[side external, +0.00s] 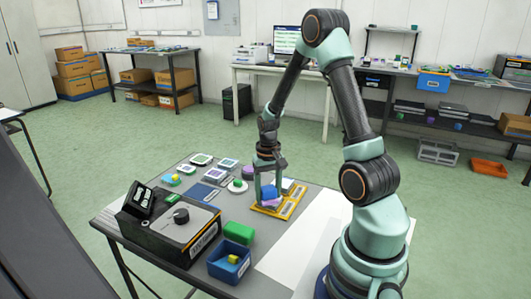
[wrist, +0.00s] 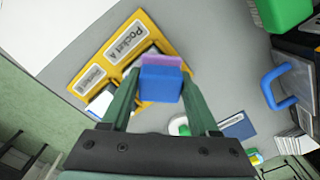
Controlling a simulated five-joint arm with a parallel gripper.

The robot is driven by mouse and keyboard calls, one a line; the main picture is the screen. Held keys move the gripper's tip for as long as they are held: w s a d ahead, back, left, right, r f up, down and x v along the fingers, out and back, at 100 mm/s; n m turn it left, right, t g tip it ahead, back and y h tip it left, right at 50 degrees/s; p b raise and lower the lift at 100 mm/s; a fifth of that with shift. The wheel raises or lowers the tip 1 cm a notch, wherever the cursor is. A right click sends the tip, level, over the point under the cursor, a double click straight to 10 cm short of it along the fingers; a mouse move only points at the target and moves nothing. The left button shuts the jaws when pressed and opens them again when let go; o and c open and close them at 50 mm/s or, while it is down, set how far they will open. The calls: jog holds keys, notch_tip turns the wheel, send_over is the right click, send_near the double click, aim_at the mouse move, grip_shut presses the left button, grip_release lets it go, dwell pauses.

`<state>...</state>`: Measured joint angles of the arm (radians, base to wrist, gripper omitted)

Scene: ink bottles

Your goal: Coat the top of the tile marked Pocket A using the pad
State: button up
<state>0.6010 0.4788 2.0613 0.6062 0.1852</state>
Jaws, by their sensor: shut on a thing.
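My gripper (side external: 267,180) is shut on a pad with a blue body (wrist: 161,85) and a purple face (wrist: 161,61). The pad also shows in the side view (side external: 269,193), low over the yellow holder (side external: 290,209). In the wrist view, the holder (wrist: 152,32) carries a label reading Pocket A (wrist: 125,41) and a second pocket label. A pale tile (wrist: 140,62) shows beside the pad at Pocket A, partly hidden by the pad and a finger. Another pale tile (wrist: 101,101) sits at the other pocket. I cannot tell whether the pad touches the tile.
A black box with a knob (side external: 181,216), a green block (side external: 239,233) and a blue bin (side external: 229,265) stand at the front left. A white dish (side external: 237,187), a blue card (side external: 198,195) and several labelled tiles (side external: 202,159) lie left of the holder. A white sheet (side external: 300,245) is clear.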

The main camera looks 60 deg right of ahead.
aim_at(265, 191)
jog(key=shift+a, duration=1)
jog(key=shift+r, duration=2.95)
jog(key=shift+r, duration=1.5)
